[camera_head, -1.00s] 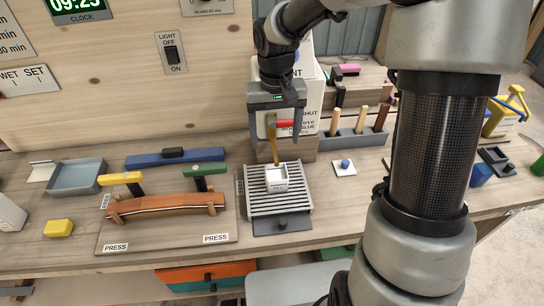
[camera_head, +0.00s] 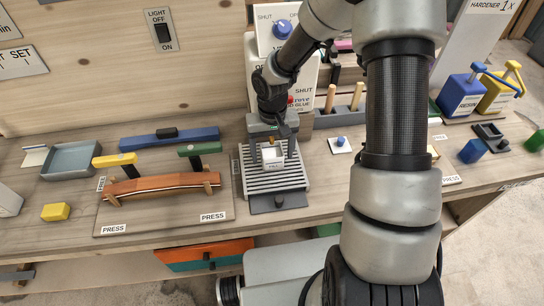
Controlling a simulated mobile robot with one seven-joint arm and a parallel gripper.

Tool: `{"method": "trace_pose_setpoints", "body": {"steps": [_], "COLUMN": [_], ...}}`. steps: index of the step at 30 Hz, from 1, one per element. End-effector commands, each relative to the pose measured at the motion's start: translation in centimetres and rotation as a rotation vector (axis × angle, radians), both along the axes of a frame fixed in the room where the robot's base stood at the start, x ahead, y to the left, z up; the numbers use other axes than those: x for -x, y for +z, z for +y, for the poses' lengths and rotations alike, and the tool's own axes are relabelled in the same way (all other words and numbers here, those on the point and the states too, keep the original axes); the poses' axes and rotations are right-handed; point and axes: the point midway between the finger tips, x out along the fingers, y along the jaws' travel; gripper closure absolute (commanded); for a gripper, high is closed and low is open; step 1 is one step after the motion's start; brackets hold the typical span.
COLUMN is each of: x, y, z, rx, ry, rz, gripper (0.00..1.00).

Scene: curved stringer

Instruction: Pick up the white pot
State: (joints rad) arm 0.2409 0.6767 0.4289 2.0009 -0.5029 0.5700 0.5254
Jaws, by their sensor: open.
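The white pot (camera_head: 272,164) is a small square cup standing on the grey slatted grate, below the dispenser. A tan stick stands up from it. My gripper (camera_head: 272,151) is directly above the pot, pointing down, with its fingers open at either side of the stick and near the pot's top. The upper part of the stick is hidden by the gripper. I cannot tell whether the fingers touch the pot.
The slatted grate (camera_head: 255,183) lies on the wooden bench. A clamp fixture with a curved wooden strip (camera_head: 160,185) is at left. The white dispenser (camera_head: 262,75) stands behind the gripper. A blue knob on a white plate (camera_head: 341,144) is at right.

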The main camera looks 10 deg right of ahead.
Motion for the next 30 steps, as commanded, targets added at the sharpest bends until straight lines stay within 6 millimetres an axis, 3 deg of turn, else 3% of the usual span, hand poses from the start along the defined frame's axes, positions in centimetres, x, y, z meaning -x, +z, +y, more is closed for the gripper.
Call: {"method": "trace_pose_setpoints", "body": {"steps": [3,11,20,30], "x": [-0.03,-0.09,-0.09,-0.2], "y": [-1.22,-1.44,-1.41,-0.89], "z": [0.06,0.05,0.06,0.08], "rx": [-0.001,-0.001,-0.001,-0.001], "ry": [0.0,0.0,0.0,-0.001], "rz": [0.0,-0.003,-0.002,-0.004], "gripper": [0.28,0.28,0.77,0.78]}}
